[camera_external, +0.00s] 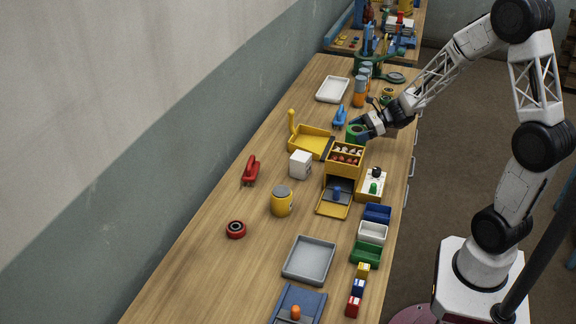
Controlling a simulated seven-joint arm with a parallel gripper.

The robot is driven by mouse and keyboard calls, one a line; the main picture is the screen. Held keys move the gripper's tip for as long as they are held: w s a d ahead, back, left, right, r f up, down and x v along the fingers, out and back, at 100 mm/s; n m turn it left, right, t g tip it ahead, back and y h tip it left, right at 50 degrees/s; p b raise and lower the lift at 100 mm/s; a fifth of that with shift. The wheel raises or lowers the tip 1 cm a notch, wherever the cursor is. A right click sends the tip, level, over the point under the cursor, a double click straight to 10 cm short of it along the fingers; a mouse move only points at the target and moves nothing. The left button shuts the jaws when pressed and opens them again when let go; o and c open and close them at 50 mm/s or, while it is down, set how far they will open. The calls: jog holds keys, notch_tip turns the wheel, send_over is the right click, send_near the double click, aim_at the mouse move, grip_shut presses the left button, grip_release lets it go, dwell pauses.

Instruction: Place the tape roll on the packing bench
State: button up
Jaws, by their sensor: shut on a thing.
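My gripper (362,125) is over the far middle part of the wooden packing bench (200,270). It is shut on a green roll (354,132), which looks like the tape roll. The roll is just behind the yellow box of small items. I cannot tell whether the roll touches the bench. Its right side is partly hidden by my gripper. A red roll-like ring with a dark centre (236,229) lies on the bench at the left.
Near the gripper are a yellow box (345,156), a yellow tray (310,144), a blue stapler-like thing (340,117) and orange-and-grey cylinders (360,92). A white box (300,165) and a yellow can (282,202) stand nearer. The bench's left side has free room.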

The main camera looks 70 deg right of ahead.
jog(key=shift+f, duration=1.75)
jog(key=o, duration=0.7)
jog(key=shift+f, duration=0.1)
jog(key=shift+o, duration=0.2)
jog(key=shift+v, duration=1)
jog(key=v, duration=1)
